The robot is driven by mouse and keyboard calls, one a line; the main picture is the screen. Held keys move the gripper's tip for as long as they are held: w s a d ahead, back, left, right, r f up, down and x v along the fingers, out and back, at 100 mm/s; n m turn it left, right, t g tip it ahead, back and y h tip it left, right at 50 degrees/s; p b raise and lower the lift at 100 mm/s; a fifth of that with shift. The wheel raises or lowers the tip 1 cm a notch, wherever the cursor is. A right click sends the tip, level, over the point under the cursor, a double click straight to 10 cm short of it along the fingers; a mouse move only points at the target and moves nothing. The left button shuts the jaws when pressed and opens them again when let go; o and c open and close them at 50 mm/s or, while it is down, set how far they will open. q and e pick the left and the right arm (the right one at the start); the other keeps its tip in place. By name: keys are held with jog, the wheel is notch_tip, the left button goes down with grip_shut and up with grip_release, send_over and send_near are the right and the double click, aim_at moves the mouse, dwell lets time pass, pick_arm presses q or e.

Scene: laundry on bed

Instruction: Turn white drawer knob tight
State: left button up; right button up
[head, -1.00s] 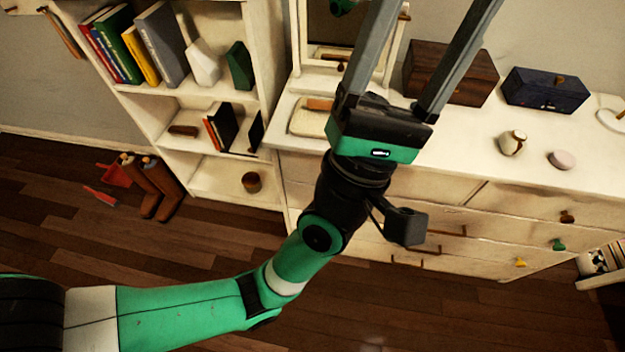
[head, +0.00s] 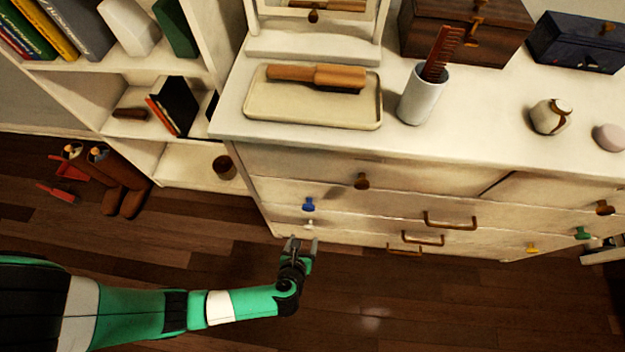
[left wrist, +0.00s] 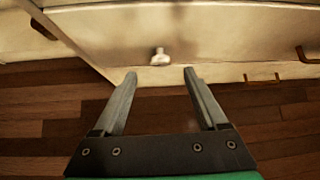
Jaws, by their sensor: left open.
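The white drawer knob (head: 309,224) sits on a low drawer front at the left side of the cream dresser (head: 450,180). It also shows in the left wrist view (left wrist: 160,57), ahead of and between the fingertips. My left gripper (head: 301,243) is open and empty, just below and in front of the knob in the head view. Its two fingers (left wrist: 160,75) reach toward the knob from either side and appear not to touch it. My right gripper is not in view.
A blue knob (head: 308,204) is just above the white one. Brass handles (head: 450,221) and yellow (head: 532,247) and green (head: 582,232) knobs are farther right. A bookshelf (head: 185,165) stands left of the dresser. The wooden floor (head: 400,310) in front is clear.

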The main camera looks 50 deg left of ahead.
aim_at(309, 228)
pick_arm(q)
jog(key=b+x, duration=0.2)
jog(key=x, duration=0.1)
jog(key=f+b+x, duration=0.1)
jog(key=b+x, duration=0.1)
jog(key=x, duration=0.1)
jog(key=s+d+b+x, duration=0.1)
jog(key=b+x, duration=0.2)
jog(key=shift+w+a+f, duration=0.15)
jog(key=shift+w+f, duration=0.1)
jog(key=shift+f, duration=0.15)
jog(key=shift+w+a+f, duration=0.1)
jog(key=shift+w+a, duration=0.2)
jog(key=shift+w, duration=0.1)
jog(key=shift+s, duration=0.1)
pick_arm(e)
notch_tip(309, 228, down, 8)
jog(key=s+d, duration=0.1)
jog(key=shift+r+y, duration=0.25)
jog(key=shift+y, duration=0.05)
pick_arm(q)
jog(key=shift+c, duration=0.7)
grip_shut()
